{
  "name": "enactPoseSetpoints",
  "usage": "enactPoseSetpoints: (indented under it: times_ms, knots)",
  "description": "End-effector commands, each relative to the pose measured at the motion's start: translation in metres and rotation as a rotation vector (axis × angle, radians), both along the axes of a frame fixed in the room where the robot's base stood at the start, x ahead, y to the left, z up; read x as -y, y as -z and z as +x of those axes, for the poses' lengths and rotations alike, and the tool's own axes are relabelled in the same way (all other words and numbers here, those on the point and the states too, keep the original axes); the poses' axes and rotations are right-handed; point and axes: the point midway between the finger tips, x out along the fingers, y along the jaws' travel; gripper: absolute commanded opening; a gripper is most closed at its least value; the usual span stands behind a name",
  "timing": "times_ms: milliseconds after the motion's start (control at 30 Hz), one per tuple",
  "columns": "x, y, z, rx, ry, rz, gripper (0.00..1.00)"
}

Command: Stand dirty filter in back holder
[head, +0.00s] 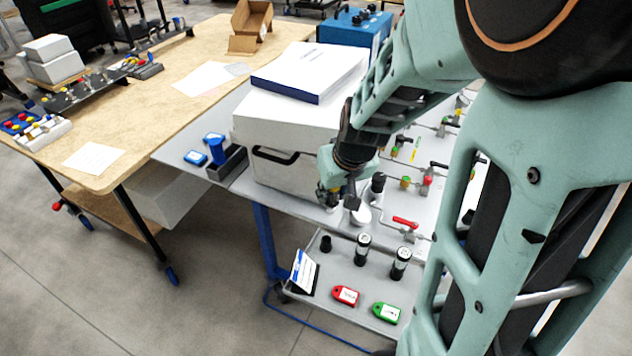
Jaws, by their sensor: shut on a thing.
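My gripper (344,198) is at the end of the arm, beside the front right corner of the white analyser housing (285,125), above the grey bench. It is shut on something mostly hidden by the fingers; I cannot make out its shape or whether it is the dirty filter. A white rounded piece (361,215) shows just below and right of the fingertips. Two dark cylinders with pale bands, one farther back (363,246) and one nearer (400,263), stand upright on the lower grey tray (345,279). I cannot tell which object is the back holder.
A red tag (346,296), a green tag (386,313), a small black cylinder (326,243) and a labelled card (303,270) are on the tray. Red-handled valves (405,223) and fittings crowd the bench to the right.

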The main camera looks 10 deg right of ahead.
Motion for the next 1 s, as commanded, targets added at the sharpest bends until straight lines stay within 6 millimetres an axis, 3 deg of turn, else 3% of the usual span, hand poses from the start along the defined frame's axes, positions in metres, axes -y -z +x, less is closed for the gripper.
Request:
enactPoseSetpoints:
  times_ms: [33, 400, 600, 1000]
  knots:
    - [0.002, 0.015, -0.001, -0.001, -0.030, 0.002, 0.00]
    - [-0.001, 0.064, 0.003, 0.001, -0.354, 0.001, 0.00]
    - [-0.003, 0.071, 0.007, 0.002, -0.459, -0.001, 0.00]
    - [-0.003, 0.090, 0.006, -0.001, -0.472, -0.002, 0.00]
